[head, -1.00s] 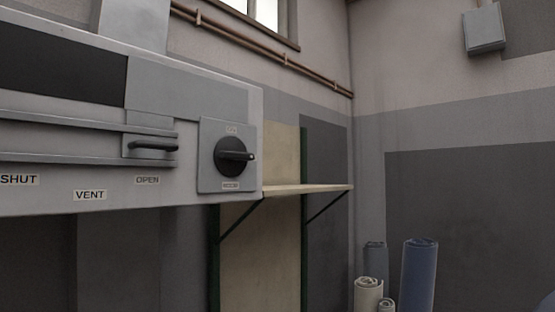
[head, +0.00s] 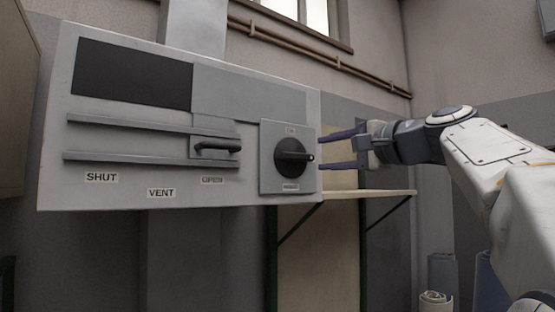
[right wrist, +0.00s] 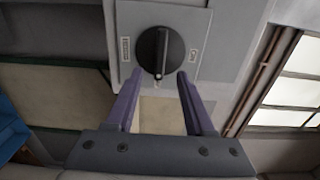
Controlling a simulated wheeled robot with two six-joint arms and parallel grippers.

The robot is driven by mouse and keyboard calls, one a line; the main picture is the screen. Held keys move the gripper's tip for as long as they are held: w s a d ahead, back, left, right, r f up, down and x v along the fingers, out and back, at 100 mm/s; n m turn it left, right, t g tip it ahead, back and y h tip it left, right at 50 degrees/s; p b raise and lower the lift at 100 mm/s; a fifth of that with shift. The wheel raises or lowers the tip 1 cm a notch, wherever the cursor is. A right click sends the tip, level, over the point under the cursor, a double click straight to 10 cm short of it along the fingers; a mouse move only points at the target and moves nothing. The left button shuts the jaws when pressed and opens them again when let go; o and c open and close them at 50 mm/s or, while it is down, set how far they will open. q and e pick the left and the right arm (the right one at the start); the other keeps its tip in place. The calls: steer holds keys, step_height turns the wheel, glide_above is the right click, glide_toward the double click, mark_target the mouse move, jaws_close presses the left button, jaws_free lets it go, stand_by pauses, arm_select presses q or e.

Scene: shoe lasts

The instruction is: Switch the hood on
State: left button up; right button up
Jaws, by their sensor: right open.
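The hood's grey panel (head: 140,195) hangs on the wall, with a square switch plate (head: 270,178) at its right end. A round black rotary knob (head: 290,157) sits on the plate, its bar handle pointing right. In the right wrist view the knob (right wrist: 152,50) shows between and beyond the fingertips, its handle lying along the fingers' direction. My right gripper (head: 322,152) is open and empty, its two purple fingers level with the knob, one above and one below the handle. I cannot tell whether they touch it. My left gripper is out of view.
A slider with a black handle (head: 218,146) stands by OPEN on the panel, with SHUT and VENT labels to its left. A wooden shelf (head: 375,194) juts out below my right gripper. Rolls (head: 436,300) stand at lower right.

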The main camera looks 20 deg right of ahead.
mark_target(300, 157)
steer(key=p+x, duration=0.4)
steer(key=x, duration=0.5)
steer(key=shift+w+r, duration=0.1)
steer(key=shift+w+a, duration=0.15)
steer(key=shift+w, duration=0.3)
jaws_close()
